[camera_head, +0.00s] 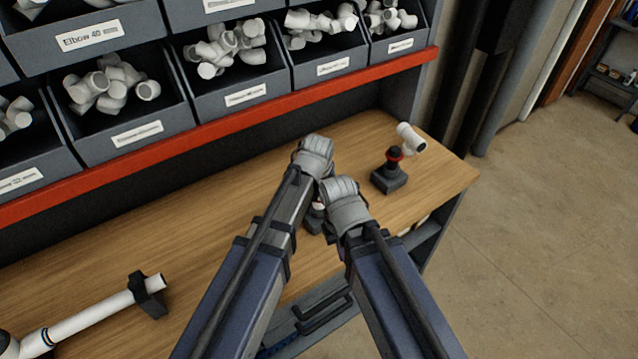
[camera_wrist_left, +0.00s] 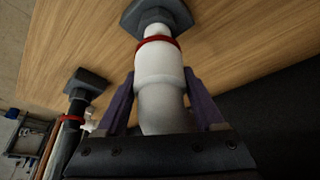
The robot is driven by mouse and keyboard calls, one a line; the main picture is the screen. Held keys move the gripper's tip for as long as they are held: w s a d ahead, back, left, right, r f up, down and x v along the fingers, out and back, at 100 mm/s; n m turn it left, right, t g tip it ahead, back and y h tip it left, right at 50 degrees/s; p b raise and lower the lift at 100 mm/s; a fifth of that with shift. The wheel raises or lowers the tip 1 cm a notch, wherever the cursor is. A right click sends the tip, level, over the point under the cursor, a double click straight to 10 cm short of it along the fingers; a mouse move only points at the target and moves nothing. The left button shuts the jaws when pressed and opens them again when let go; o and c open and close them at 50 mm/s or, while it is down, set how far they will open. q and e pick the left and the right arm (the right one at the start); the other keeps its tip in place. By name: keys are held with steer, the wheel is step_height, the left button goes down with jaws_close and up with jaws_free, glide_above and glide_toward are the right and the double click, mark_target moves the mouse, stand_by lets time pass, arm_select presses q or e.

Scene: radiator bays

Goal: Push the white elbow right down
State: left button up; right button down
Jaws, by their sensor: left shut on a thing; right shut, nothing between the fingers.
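In the left wrist view the white elbow (camera_wrist_left: 158,72) sits between the purple fingers of my left gripper (camera_wrist_left: 162,100), which is shut on it. Its far end meets a red ring (camera_wrist_left: 158,40), beyond which a short white piece enters a dark stand (camera_wrist_left: 155,14) on the bench. Whether the elbow is fully seated cannot be told. In the head view my left gripper (camera_head: 314,156) and my right gripper (camera_head: 344,204) are close together over the bench; their wrists hide most of the stand (camera_head: 314,222) and the elbow. My right gripper is shut and empty.
A second dark stand (camera_head: 390,180) with a red-ringed black post is at the right, with a white fitting (camera_head: 411,138) beside it. A white pipe (camera_head: 95,312) lies in a black clamp (camera_head: 148,294) at lower left. Fitting bins (camera_head: 245,96) line the back above a red rail (camera_head: 215,132).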

arm_select(q)
steer(key=shift+f+b, duration=0.7)
steer(key=shift+f, duration=0.1)
steer(key=o, duration=1.6)
steer(key=shift+r, duration=0.1)
steer(key=p+v, duration=0.7)
steer(key=v, duration=0.1)
steer(key=shift+w, duration=0.1)
steer(key=s+a+f+g, duration=0.1)
steer(key=s+a+g, duration=0.1)
steer(key=s+a, duration=0.5)
steer(key=s+a+f+g, duration=0.15)
steer(key=s+a, duration=0.35)
steer(key=a, duration=0.5)
steer(key=s+d+f+m+b, duration=0.1)
steer(key=s+d+f+b, duration=0.1)
steer(key=d+f+b, duration=0.1)
steer(key=s+d+f+m+g+y+b, duration=0.1)
steer(key=s+d+f+b, duration=0.1)
steer(key=d+b, duration=0.1)
steer(key=s+d+f+m+b, duration=0.1)
steer(key=s+d+f+b, duration=0.1)
steer(key=d, duration=0.3)
steer(key=shift+s+f+b, duration=0.15)
steer(key=shift+f+b, duration=0.35)
steer(key=shift+f, duration=0.3)
